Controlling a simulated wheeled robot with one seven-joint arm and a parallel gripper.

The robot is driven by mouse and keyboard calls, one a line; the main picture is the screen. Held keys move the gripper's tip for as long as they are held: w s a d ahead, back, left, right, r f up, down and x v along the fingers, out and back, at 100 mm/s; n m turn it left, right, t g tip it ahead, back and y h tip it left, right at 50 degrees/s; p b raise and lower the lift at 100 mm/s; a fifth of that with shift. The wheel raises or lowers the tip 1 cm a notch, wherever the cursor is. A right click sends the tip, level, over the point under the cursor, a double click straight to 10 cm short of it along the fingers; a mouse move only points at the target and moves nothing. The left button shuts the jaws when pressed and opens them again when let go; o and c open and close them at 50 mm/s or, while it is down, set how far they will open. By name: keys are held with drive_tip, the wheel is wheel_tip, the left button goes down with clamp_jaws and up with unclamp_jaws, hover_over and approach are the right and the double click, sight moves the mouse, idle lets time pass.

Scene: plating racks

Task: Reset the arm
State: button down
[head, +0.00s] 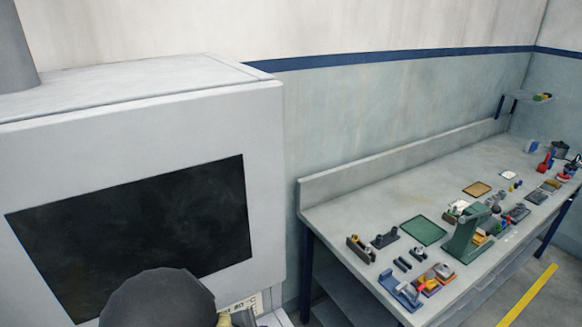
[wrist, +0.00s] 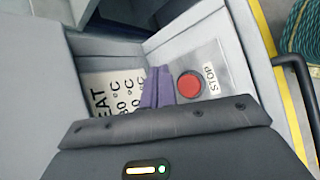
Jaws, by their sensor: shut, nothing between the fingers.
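My gripper (wrist: 158,82) shows in the wrist view as two purple fingers pressed together, shut and empty. The fingers are in front of a control panel (wrist: 205,60) with a red button (wrist: 189,85) marked STOP just to their right. A white label (wrist: 112,95) with black text ending in "EAT" and "°C" lies to their left, partly covered by the fingers. I cannot tell whether the fingertips touch the panel. In the head view, a dark rounded part of my arm is at the bottom, and the gripper cannot be made out.
A grey cabinet (head: 263,140) with a dark window (head: 130,235) fills the left of the head view. A long workbench (head: 350,190) on the right holds a green mat (head: 424,230), a green press (head: 466,238) and several small parts. A coiled green hose (wrist: 300,35) lies at upper right.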

drive_tip(key=s+d+r+m+g+y, duration=0.2)
drive_tip(key=d+r+m, duration=0.4)
drive_tip(key=d+m, duration=0.4)
drive_tip(key=s+d+r+m+g+y, duration=0.2)
drive_tip(key=d+r+m, duration=0.4)
drive_tip(key=d+m, duration=0.4)
drive_tip(key=s+d+g, duration=0.1)
drive_tip(key=s+d, duration=0.1)
drive_tip(key=d, duration=0.1)
drive_tip(key=shift+s+d+r+m, duration=0.25)
drive_tip(key=shift+r+m, duration=0.05)
drive_tip(key=shift+w+a, duration=0.1)
